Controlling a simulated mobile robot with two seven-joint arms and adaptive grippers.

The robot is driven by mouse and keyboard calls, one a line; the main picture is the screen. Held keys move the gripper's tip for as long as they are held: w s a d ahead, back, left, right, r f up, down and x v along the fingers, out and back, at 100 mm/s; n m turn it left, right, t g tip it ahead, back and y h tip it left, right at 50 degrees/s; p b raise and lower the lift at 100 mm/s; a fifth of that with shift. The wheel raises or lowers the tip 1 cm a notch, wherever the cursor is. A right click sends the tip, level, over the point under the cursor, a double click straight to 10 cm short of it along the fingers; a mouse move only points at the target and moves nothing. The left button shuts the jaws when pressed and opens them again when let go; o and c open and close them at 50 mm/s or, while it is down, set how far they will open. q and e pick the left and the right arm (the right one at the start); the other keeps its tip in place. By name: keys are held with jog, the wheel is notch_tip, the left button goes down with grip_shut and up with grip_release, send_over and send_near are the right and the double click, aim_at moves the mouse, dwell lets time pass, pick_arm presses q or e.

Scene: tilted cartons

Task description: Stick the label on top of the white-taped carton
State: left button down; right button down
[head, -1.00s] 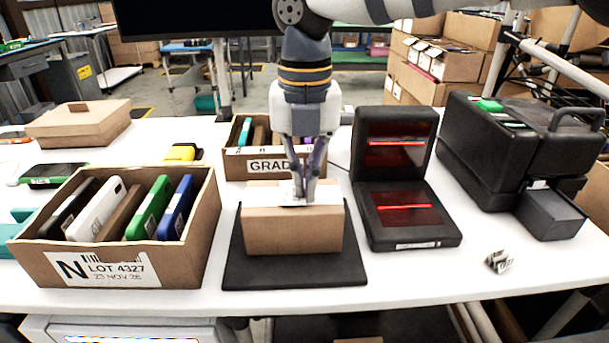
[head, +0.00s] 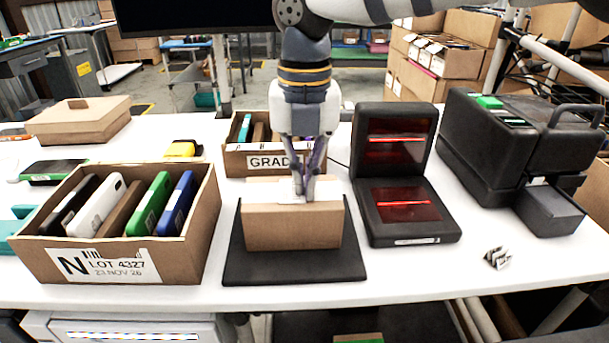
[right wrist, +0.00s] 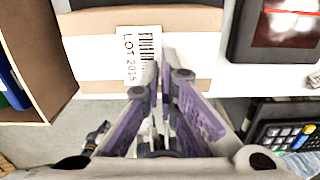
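The white-taped carton (head: 293,228) stands on a black mat at the middle of the table; its brown front faces me and white tape (right wrist: 88,58) runs across its top. The label (right wrist: 141,45), white with a barcode and "LOT 2015", lies flat over or against the carton top in the right wrist view; whether its whole face touches cannot be told. My right gripper (head: 303,196) points down at the carton top. Its purple-padded fingertips (right wrist: 161,75) are drawn together at the label's lower right edge. My left gripper is out of view.
A lot bin (head: 195,235) with several phones stands left of the mat (head: 295,267). A "GRAD" bin (head: 235,163) is behind the carton. A black scanner (head: 408,215) and a printer (head: 515,150) stand to the right. A crumpled scrap (head: 497,258) lies near the front edge.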

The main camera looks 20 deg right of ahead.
jog(key=c, duration=1.7)
grip_release()
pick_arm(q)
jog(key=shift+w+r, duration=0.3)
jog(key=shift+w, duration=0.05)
pick_arm(e)
notch_tip(320, 180, up, 18)
